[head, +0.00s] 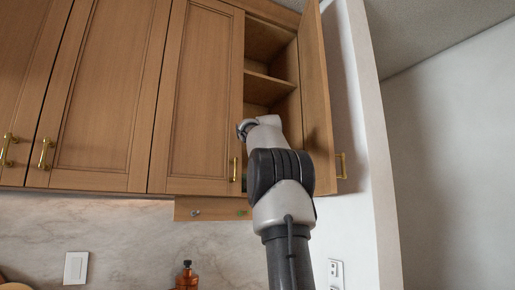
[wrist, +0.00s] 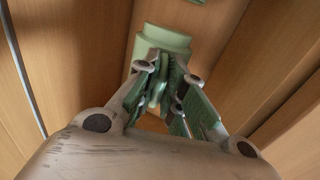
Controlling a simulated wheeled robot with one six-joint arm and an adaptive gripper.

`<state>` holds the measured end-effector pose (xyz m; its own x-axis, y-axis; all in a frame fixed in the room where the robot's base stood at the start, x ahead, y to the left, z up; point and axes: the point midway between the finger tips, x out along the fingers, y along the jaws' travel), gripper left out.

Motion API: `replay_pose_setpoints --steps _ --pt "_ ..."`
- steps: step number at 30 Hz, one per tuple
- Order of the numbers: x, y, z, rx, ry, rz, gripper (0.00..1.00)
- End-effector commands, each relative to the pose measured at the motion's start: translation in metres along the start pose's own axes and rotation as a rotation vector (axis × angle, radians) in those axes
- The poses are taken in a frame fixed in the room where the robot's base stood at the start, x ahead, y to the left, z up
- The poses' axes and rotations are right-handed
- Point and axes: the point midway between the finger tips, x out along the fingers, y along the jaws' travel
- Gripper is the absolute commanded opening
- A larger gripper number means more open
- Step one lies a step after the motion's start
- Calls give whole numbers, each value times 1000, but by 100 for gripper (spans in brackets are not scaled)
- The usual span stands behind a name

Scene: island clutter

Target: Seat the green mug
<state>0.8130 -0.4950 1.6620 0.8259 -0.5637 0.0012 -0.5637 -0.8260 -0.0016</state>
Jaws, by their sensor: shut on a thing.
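The green mug (wrist: 165,42) shows in the wrist view just beyond my fingers, pale green with a rounded rim. My gripper (wrist: 165,80) is shut, its fingers closed together against the near side of the mug. Wood surfaces surround the mug. In the head view my arm reaches up into the open wooden cabinet (head: 270,52) and hides the gripper and most of the lower compartment.
The open cabinet door (head: 317,100) stands close to the right of my arm. A shelf (head: 268,88) crosses the cabinet above my wrist. The closed door (head: 198,100) is at left. An amber bottle (head: 187,277) stands below.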

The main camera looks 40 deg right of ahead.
Motion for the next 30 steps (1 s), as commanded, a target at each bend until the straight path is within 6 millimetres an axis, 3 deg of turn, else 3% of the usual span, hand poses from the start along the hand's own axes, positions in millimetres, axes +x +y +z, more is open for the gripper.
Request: replay_pose_setpoints --steps 9,21,30 --pt "-4 0 -2 -1 7 -4 0" --pt "-3 1 36 -1 3 -2 0" --pt "-4 0 54 -1 6 -3 0"
